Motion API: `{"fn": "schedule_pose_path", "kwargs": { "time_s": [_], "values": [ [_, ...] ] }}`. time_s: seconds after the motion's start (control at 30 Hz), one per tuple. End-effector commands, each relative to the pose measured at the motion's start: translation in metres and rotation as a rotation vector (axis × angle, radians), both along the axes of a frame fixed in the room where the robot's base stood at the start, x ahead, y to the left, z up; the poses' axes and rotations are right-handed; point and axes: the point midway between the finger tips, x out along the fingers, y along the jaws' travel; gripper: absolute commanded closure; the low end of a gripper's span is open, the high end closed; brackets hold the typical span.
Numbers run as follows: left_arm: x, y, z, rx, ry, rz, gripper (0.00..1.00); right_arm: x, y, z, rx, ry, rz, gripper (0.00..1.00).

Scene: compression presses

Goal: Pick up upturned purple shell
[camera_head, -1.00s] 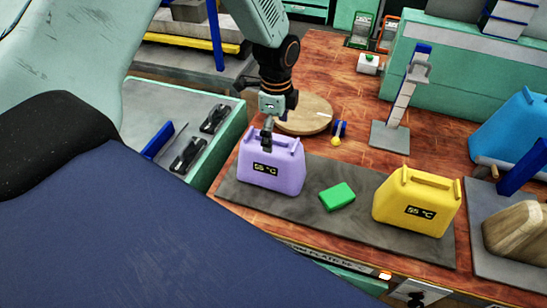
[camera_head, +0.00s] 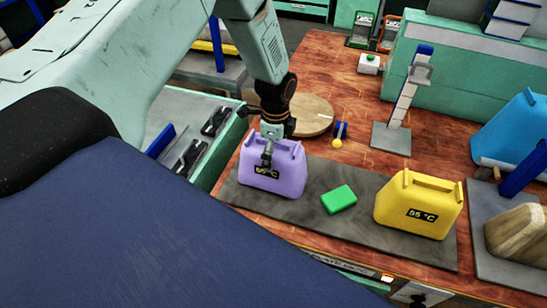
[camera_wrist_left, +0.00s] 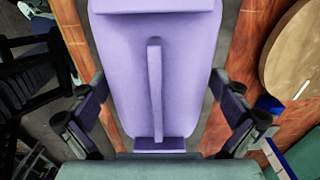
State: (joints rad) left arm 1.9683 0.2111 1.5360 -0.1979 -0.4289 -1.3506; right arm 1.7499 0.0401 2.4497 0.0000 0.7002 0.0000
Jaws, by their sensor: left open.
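The purple shell (camera_head: 285,180) stands on the dark grey mat (camera_head: 310,210), at its left end, with a dark temperature label on its front. My left gripper (camera_head: 267,158) is over the shell, and a finger hangs in front of its front face, partly hiding the label. In the left wrist view the purple shell (camera_wrist_left: 185,60) lies between the spread fingers of my left gripper (camera_wrist_left: 162,115), with a raised purple ridge along its middle. The fingers look apart from the sides of the shell; contact cannot be told. My right gripper is not in view.
A green block (camera_head: 338,199) and a yellow shell (camera_head: 420,205) labelled 55 °C stand to the right on the mat. A round wooden board (camera_head: 312,115) lies behind. A grey stand (camera_head: 391,137) and a blue shell (camera_head: 510,130) are farther right.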

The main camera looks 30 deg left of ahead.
Motion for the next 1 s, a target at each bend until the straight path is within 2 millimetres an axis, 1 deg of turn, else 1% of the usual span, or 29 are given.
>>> {"fn": "schedule_pose_path", "kwargs": {
  "time_s": [0.13,0.87,0.9,1.0],
  "values": [
    [0.0006,0.0015,0.0003,0.000,0.000,0.001,0.00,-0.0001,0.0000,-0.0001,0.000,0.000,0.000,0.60],
    [0.0005,0.0022,0.0004,0.000,0.000,0.001,0.62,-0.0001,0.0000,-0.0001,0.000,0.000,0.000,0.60],
    [0.0007,0.0021,0.0005,0.000,0.000,0.001,0.64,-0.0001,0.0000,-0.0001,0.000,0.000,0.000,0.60],
    [0.0008,0.0021,0.0006,0.000,0.000,0.001,0.64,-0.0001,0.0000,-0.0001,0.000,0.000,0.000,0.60]
  ]
}}
